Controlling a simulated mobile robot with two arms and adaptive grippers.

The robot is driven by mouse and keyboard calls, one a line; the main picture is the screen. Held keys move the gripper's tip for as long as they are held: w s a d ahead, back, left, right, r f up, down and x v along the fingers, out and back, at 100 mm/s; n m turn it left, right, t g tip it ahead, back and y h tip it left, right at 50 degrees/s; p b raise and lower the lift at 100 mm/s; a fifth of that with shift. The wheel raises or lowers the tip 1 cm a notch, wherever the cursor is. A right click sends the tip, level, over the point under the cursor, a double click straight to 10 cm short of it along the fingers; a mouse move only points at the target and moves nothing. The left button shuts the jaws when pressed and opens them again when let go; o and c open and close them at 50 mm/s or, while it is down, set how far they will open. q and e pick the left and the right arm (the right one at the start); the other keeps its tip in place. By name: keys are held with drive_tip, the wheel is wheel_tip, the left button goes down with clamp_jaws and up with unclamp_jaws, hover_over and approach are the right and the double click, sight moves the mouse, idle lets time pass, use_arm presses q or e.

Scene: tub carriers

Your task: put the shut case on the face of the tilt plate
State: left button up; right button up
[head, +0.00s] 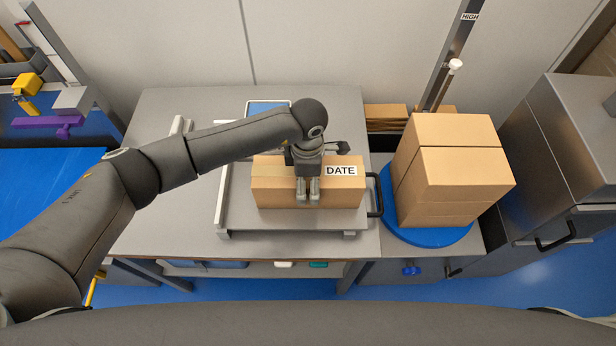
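The shut case, a brown cardboard box (270,183) with a tape strip and a white DATE label, lies flat over the right part of a light grey metal plate with raised edges (230,213), apparently the tilt plate. A dark handle shows at the plate's right. My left gripper (308,194) comes down over the middle of the case, fingers close together with a thin gap, and nothing shows between them. It hides part of the case. Whether the fingertips touch the case I cannot tell. My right gripper is out of view.
A stack of brown boxes (462,172) stands on a blue round turntable (428,236) close to the right. A post with a HIGH sign rises behind it. Steel cabinets (572,150) stand at far right. The grey tabletop (165,225) is clear left of the plate.

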use_arm(q)
drive_tip(key=shift+r, duration=0.1)
idle(0.3)
drive_tip(key=shift+r, duration=0.2)
wheel_tip(320, 180, up, 11)
drive_tip(key=b, duration=0.3)
drive_tip(key=shift+f, duration=0.2)
drive_tip(key=shift+r, duration=0.55)
